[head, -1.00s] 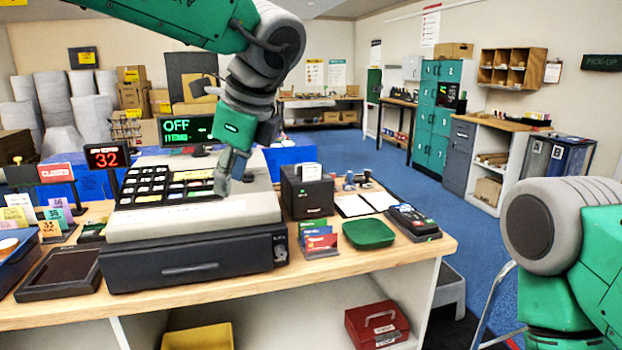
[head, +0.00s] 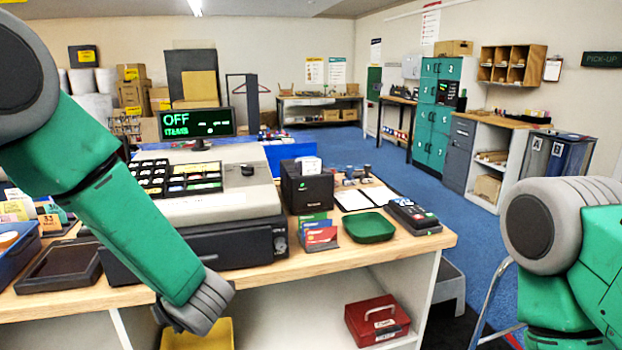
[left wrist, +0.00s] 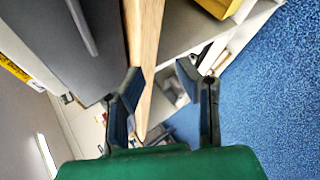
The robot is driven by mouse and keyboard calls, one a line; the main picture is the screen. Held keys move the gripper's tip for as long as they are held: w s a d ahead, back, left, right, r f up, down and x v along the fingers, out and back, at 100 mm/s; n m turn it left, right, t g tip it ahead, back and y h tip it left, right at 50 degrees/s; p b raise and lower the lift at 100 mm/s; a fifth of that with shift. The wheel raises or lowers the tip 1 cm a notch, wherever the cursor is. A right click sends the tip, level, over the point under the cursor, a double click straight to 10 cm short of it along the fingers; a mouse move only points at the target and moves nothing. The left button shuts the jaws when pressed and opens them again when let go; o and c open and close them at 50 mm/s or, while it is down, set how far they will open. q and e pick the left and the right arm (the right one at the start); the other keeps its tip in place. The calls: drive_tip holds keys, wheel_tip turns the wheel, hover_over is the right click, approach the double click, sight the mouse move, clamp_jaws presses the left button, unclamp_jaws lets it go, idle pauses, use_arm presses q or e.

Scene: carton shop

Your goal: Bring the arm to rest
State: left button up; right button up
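My left arm (head: 135,225) comes in from the left in the head view and slopes down across the front left of the counter. Its lower end hangs in front of the counter's edge, and the gripper itself is out of that view. In the left wrist view my left gripper (left wrist: 165,78) has its two fingers spread apart with nothing between them. My right arm (head: 575,245) is folded at the right edge of the head view; its gripper is not seen.
The cash register (head: 215,207) stands on the wooden counter (head: 340,263), its display (head: 197,123) reading OFF. A green tray (head: 369,228) and card holder (head: 318,235) sit right of it. A red cash box (head: 377,321) and yellow bin (head: 215,338) are below. Blue floor is clear behind.

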use_arm(q)
drive_tip(key=s+a+f+m+h, duration=0.1)
drive_tip(key=s+f+m+h, duration=0.2)
drive_tip(key=s+f+m, duration=0.7)
drive_tip(key=s+f+m+g+h, duration=0.1)
drive_tip(key=s+f+m+g, duration=0.1)
drive_tip(key=s+f+m, duration=0.2)
drive_tip(key=s+f+m+g+h+b, duration=0.1)
drive_tip(key=s+f+m, duration=0.3)
drive_tip(key=s+m, duration=0.4)
drive_tip(key=s+f+m+g+h, duration=0.2)
drive_tip(key=s+f+m+g, duration=0.2)
drive_tip(key=s, duration=0.9)
drive_tip(key=shift+s+f+m+h, duration=0.25)
drive_tip(key=shift+f+m, duration=0.2)
drive_tip(key=shift+m, duration=0.55)
